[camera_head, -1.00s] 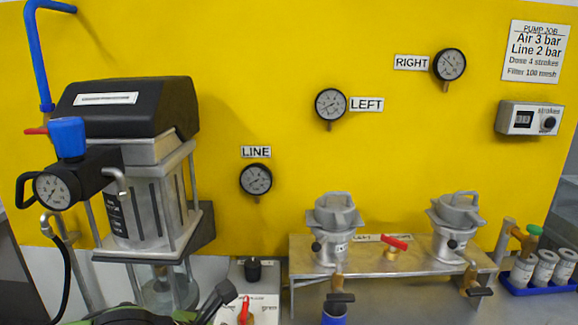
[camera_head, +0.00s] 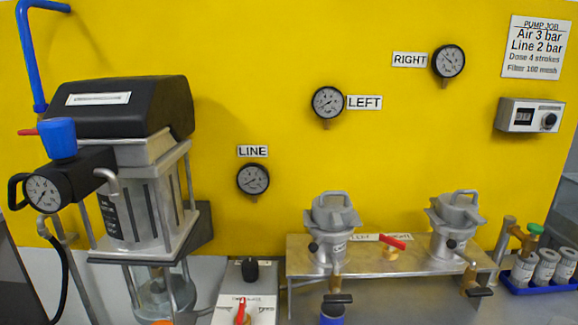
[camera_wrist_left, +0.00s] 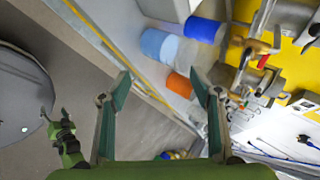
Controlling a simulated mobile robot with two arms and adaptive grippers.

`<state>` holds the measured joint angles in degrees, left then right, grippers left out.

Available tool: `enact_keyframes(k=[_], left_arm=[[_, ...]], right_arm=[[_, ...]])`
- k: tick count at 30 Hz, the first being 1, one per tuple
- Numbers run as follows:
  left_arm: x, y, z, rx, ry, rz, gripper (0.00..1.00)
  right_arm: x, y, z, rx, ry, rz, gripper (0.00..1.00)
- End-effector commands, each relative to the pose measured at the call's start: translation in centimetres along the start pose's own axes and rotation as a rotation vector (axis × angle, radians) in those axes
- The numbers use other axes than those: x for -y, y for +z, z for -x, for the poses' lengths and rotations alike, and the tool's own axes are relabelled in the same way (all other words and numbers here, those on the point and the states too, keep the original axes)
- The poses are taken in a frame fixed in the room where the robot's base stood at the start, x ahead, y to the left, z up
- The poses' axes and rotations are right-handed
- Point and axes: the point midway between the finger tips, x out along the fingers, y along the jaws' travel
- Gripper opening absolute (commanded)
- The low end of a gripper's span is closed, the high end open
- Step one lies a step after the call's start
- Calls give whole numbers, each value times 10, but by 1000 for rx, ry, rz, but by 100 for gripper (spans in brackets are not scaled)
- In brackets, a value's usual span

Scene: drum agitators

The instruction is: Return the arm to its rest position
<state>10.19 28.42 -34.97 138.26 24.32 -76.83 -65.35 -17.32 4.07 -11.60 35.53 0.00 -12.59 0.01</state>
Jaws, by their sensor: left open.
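My left gripper (camera_wrist_left: 160,90) shows in the left wrist view with its two dark green fingers wide apart and nothing between them.
A drum pump (camera_head: 145,190) stands at the left before a yellow panel (camera_head: 290,60). A selector box with a red knob (camera_head: 242,315) and a filter stand (camera_head: 400,262) are to its right. Blue (camera_wrist_left: 202,29), light blue (camera_wrist_left: 158,45) and orange (camera_wrist_left: 179,84) cylinders show in the wrist view.

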Motion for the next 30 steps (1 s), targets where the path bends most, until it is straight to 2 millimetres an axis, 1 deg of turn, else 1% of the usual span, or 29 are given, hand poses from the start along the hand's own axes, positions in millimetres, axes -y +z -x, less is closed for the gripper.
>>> enact_keyframes(k=[1, 2, 3, 5, 6, 8, 9, 11, 12, 15, 22, 23, 24, 26, 29, 30], left_arm=[[-15, 4, -1, 20, 17, 156, 58], [-23, 9, 0, 40, 24, 252, 58], [-36, 15, 0, 70, 36, 379, 58], [-56, 26, 3, 120, 52, 573, 58], [-72, 33, 5, 159, 62, 702, 58], [-97, 44, 10, 224, 77, 885, 58], [-113, 50, 14, 267, 84, 998, 58], [-137, 58, 21, 334, 93, 1148, 58], [-153, 62, 26, 378, 98, 1239, 58], [-189, 71, 39, 487, 102, 1436, 58], [-266, 80, 77, 744, 90, 1794, 58], [-267, 84, 66, 733, 93, 1780, 58], [-272, 87, 56, 733, 98, 1775, 58], [-280, 90, 44, 735, 104, 1773, 58], [-298, 96, 23, 739, 116, 1771, 58], [-306, 98, 14, 742, 122, 1771, 58]], right_arm=[[0, 0, 0, 0, 0, 0, 60], [0, 0, 0, 0, 0, 1, 60], [0, 0, 0, 0, 0, 1, 60], [-1, 0, 0, 0, 1, 1, 60], [-2, 0, 0, 1, 2, 1, 60], [-3, 0, 0, 1, 3, 2, 60], [-4, 0, 0, 1, 5, 2, 60], [-6, 0, 0, 1, 6, 2, 60], [-7, 1, 0, 1, 7, 3, 60], [-9, 1, 0, 1, 10, 3, 60], [-10, 0, 0, 1, 12, 1, 60], [-11, 0, 0, 0, 12, 1, 60], [-11, -1, 0, -1, 12, 1, 60], [-11, -1, 0, 0, 12, 1, 60], [-11, -1, 0, 0, 12, 1, 60], [-11, -1, 0, -1, 12, 1, 60]])
